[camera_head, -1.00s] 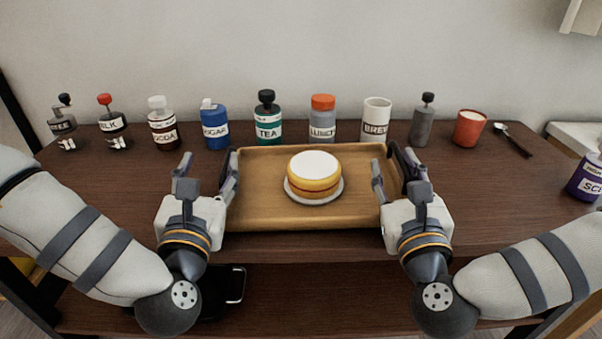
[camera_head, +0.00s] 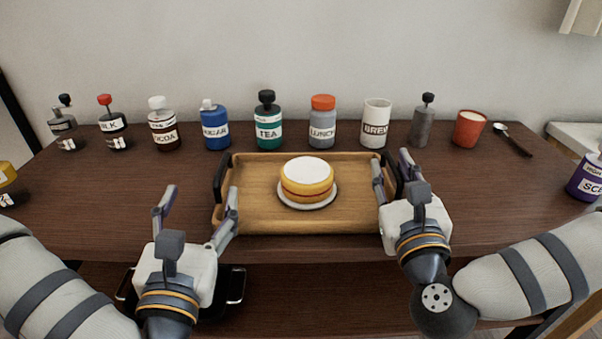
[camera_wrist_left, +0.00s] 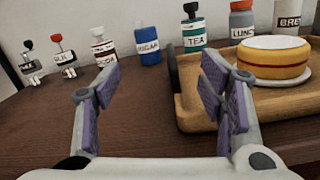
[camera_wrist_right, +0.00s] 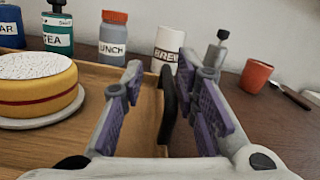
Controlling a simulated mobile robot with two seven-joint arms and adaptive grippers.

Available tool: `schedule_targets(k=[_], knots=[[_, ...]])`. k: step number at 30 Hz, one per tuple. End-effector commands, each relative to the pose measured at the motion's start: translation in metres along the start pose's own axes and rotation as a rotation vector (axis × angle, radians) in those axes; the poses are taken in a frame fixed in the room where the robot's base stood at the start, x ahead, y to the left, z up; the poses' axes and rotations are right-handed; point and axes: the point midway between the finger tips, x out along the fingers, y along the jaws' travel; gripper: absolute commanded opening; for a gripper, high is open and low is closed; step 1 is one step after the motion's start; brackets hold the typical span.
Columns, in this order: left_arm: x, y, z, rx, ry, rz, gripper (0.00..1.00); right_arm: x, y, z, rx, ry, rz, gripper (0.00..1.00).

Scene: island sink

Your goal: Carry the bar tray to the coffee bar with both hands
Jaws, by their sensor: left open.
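The wooden bar tray (camera_head: 250,210) lies on the dark brown table with a black handle at each short end. A yellow layered cake with a white top (camera_head: 307,180) sits on a white plate on it. My left gripper (camera_head: 196,215) is open and empty, in front of and left of the tray's left handle (camera_head: 220,178). Its right finger is close to the tray's front left corner; I cannot tell if they touch. My right gripper (camera_head: 393,172) is open around the right handle, which shows between its fingers in the right wrist view (camera_wrist_right: 168,105), with gaps beside it.
A row of labelled bottles and jars, including the tea bottle (camera_head: 268,122) and the brew canister (camera_head: 375,124), stands along the back. A red cup (camera_head: 469,128) and a spoon (camera_head: 513,140) are at the back right. A purple bottle (camera_head: 588,180) stands at the right edge.

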Motion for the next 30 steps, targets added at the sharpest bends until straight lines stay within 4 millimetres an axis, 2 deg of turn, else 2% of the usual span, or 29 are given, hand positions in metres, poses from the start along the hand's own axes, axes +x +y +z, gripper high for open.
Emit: schedule_targets(k=[4, 8, 9, 17, 19, 27, 30], knots=[[0.000, 0.000, 0.000, 0.000, 0.000, 0.000, 0.63, 0.000, 0.000, 0.000, 0.000, 0.000, 0.000, 0.28], [0.000, 0.000, 0.000, 0.000, 0.000, 0.000, 0.63, 0.000, 0.000, 0.000, 0.000, 0.000, 0.000, 0.57], [0.000, 0.000, 0.000, 0.000, 0.000, 0.000, 0.63, 0.000, 0.000, 0.000, 0.000, 0.000, 0.000, 0.61], [0.001, 0.000, 0.000, 0.000, 0.000, -0.001, 0.63, -0.001, 0.000, 0.000, 0.000, 0.000, 0.000, 0.61], [0.001, 0.000, 0.000, 0.000, 0.000, -0.001, 0.63, -0.006, 0.000, -0.001, 0.001, 0.001, 0.001, 0.61], [0.001, 0.000, 0.000, 0.000, 0.000, -0.001, 0.63, -0.061, 0.001, -0.001, 0.001, 0.003, 0.003, 0.61], [0.001, 0.000, 0.000, 0.000, 0.000, -0.001, 0.63, -0.072, 0.001, -0.001, 0.000, 0.002, 0.001, 0.61]])
